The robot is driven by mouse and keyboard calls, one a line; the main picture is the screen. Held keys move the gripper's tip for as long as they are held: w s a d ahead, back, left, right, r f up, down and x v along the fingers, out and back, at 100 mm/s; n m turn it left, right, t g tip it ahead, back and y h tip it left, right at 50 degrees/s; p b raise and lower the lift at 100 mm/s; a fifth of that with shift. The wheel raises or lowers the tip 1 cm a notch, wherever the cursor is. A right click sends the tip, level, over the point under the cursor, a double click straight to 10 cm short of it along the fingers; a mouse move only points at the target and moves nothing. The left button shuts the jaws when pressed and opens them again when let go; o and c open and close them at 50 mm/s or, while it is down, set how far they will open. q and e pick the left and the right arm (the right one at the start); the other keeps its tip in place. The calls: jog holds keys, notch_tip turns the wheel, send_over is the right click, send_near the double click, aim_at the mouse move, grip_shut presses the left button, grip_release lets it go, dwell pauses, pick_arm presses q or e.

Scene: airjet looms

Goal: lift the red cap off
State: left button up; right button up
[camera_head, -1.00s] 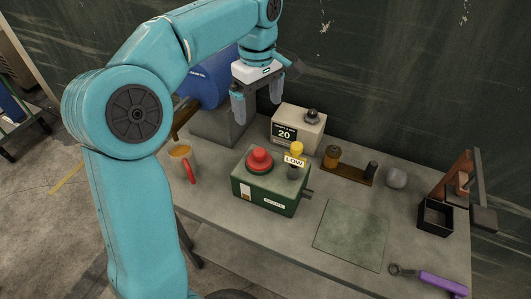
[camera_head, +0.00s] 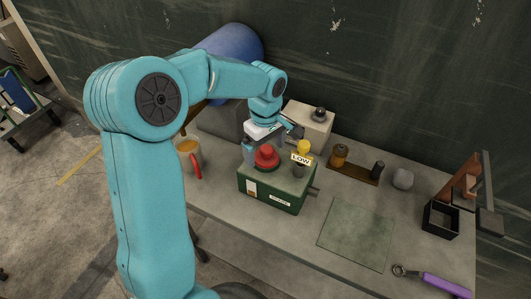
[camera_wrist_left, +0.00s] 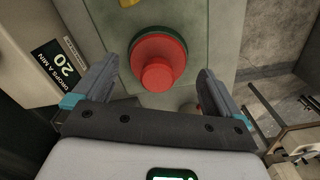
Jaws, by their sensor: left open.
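The red cap (camera_head: 266,157) sits on top of a green box (camera_head: 272,193) with a grey top, on the table. In the left wrist view the red cap (camera_wrist_left: 158,62) is a wide round disc with a narrower knob, with a dark green ring showing around part of its edge. My left gripper (camera_head: 263,154) is just above the cap. In the left wrist view my left gripper (camera_wrist_left: 148,82) is open, its fingers spread to either side of the knob, with gaps showing between fingers and cap. My right gripper is not in view.
A yellow knob (camera_head: 304,147) and a LOW tag (camera_head: 301,159) stand beside the cap on the box. Behind is a beige "drops a min" unit (camera_head: 312,126). A green mat (camera_head: 356,233) lies clear to the right.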

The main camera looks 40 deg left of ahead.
aim_at(266, 148)
pick_arm(q)
jog(key=shift+w+d+f, duration=0.1)
jog(key=shift+w+f, duration=0.1)
jog(key=shift+f, duration=0.3)
jog(key=shift+s, duration=0.15)
jog(key=c, duration=1.1)
jog(key=shift+r, duration=0.2)
notch_tip(266, 148, up, 20)
jog(key=shift+f+p, duration=0.1)
jog(key=shift+p, duration=0.2)
jog(key=shift+o, duration=1.2)
jog(key=shift+c, duration=1.3)
